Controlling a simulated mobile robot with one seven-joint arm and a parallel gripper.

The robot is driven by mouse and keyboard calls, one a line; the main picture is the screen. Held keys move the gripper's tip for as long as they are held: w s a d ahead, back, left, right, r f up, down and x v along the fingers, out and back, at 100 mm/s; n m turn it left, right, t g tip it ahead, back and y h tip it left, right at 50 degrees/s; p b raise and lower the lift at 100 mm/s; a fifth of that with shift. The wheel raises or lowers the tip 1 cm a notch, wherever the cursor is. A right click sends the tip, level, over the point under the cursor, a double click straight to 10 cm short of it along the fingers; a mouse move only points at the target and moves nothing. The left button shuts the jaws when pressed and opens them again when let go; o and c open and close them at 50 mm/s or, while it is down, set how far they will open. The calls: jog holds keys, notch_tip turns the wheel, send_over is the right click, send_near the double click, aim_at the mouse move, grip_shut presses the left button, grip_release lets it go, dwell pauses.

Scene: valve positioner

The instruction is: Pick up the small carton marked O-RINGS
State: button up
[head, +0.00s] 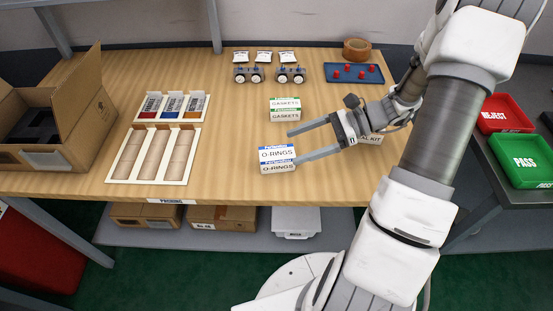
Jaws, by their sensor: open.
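The small white carton marked O-RINGS (277,160), with a blue band, sits on the wooden table near its front edge, in the middle of the head view. My gripper (291,146) is open, its two long grey fingers pointing left. One fingertip shows beyond the carton's far right corner and the other appears at its right side. I cannot tell whether the fingers touch the carton or are above it.
A GASKETS carton (285,110) stands behind the O-RINGS carton. A divided tray (117,160) and open box (52,156) are left; a blue tray (338,77) is at the back.

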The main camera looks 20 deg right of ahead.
aim_at(283, 151)
jog(key=x, duration=0.4)
jog(key=shift+a+f+b, duration=0.15)
jog(key=shift+a+b, duration=0.05)
jog(key=shift+b, duration=0.1)
jog(key=x, duration=0.2)
jog(key=b+x, duration=0.1)
jog(key=x, duration=0.1)
jog(key=shift+s+f, duration=0.1)
jog(key=shift+f, duration=0.3)
jog(key=shift+a+f, duration=0.15)
jog(key=shift+a, duration=0.3)
grip_shut()
